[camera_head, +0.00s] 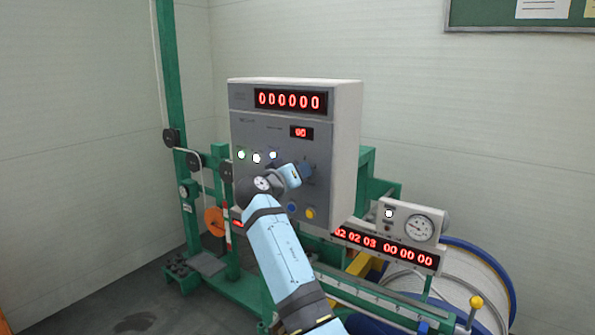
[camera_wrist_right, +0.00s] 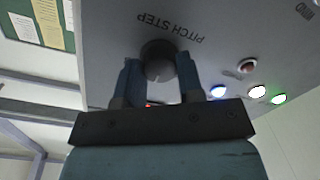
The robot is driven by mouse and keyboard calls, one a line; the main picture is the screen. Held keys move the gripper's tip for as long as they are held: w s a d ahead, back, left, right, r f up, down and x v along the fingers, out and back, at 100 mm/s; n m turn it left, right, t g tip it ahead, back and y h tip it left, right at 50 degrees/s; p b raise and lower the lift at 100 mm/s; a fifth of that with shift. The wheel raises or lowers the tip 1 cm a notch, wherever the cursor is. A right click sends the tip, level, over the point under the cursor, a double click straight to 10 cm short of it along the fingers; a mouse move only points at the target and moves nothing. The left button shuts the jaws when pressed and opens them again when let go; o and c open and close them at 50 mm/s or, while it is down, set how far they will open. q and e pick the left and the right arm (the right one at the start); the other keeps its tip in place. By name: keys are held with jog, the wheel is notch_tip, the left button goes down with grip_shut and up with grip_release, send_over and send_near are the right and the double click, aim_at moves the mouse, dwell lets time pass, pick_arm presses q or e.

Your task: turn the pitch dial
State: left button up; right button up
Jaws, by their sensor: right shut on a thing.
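The pitch dial is a dark round knob (camera_wrist_right: 157,57) under the label "PITCH STEP" in the right wrist view. It sits on the front of the grey control box (camera_head: 259,125). My right gripper (camera_wrist_right: 158,72) has one blue finger on each side of the knob and is shut on it. In the head view my right gripper (camera_head: 305,172) is at the lower right of the panel, and it mostly hides the dial there. My left gripper is not in view.
The box has a long red display (camera_head: 290,100) of zeros and a small red display (camera_head: 301,133). Lit buttons (camera_head: 257,158) are left of my gripper; blue and yellow buttons (camera_head: 310,213) are below. A gauge box (camera_head: 412,222) stands at right.

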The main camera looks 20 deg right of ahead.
jog(key=shift+r, duration=0.1)
dwell(0.4)
jog(key=o, duration=0.9)
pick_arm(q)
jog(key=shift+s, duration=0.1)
